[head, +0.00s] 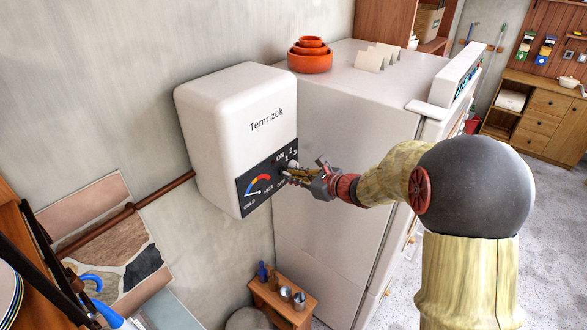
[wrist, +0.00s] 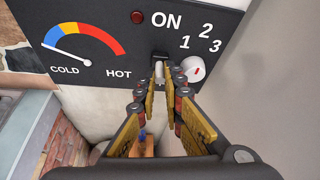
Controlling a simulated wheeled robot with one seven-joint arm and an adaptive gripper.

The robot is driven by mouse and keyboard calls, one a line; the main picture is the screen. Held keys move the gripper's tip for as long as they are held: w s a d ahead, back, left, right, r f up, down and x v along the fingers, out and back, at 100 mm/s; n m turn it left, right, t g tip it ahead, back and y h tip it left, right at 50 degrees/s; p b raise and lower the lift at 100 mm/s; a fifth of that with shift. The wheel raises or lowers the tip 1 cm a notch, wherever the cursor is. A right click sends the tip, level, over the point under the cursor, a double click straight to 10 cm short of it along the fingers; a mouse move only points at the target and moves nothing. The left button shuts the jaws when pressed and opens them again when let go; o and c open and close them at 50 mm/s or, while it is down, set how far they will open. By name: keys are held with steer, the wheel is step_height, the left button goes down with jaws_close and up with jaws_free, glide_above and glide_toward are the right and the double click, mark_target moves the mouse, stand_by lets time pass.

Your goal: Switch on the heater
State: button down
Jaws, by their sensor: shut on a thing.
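The heater (head: 235,115) is a white box marked "Temrizek" on the wall, with a black control panel (head: 254,192) low on its front. In the wrist view the panel (wrist: 100,75) carries a gauge whose needle points to COLD, a dark red lamp (wrist: 137,17) and the word ON. Below ON is a small switch with a pale lever (wrist: 159,69). My gripper (head: 291,172) is at the panel. In the wrist view its fingertips (wrist: 159,77) are closed around the lever, partly hiding it. A white knob (wrist: 194,68) marked 1, 2, 3 is just right of the fingers.
A large white fridge (head: 345,130) stands right of the heater, bearing orange bowls (head: 310,56). A pipe (head: 125,213) runs left from the heater. A small wooden stand (head: 280,306) with metal cups is below. Open floor lies far right.

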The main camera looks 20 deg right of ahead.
steer(key=r+g+h+p, duration=0.1)
steer(key=p, duration=0.4)
steer(key=r+g+h+p, duration=0.1)
steer(key=g+p, duration=0.1)
steer(key=p, duration=0.3)
steer(key=r+g+h+p, duration=0.1)
steer(key=g+p, duration=0.1)
steer(key=p, duration=0.3)
steer(key=shift+w+a, duration=0.25)
steer(key=shift+w, duration=0.15)
steer(key=shift+g+h+p, duration=0.3)
steer(key=shift+h+p, duration=0.1)
steer(key=shift+p, duration=0.35)
steer(key=c, duration=2)
jaws_free()
steer(key=shift+w, duration=0.1)
steer(key=shift+o, duration=0.4)
steer(key=v, duration=1.2)
steer(key=shift+n, duration=0.3)
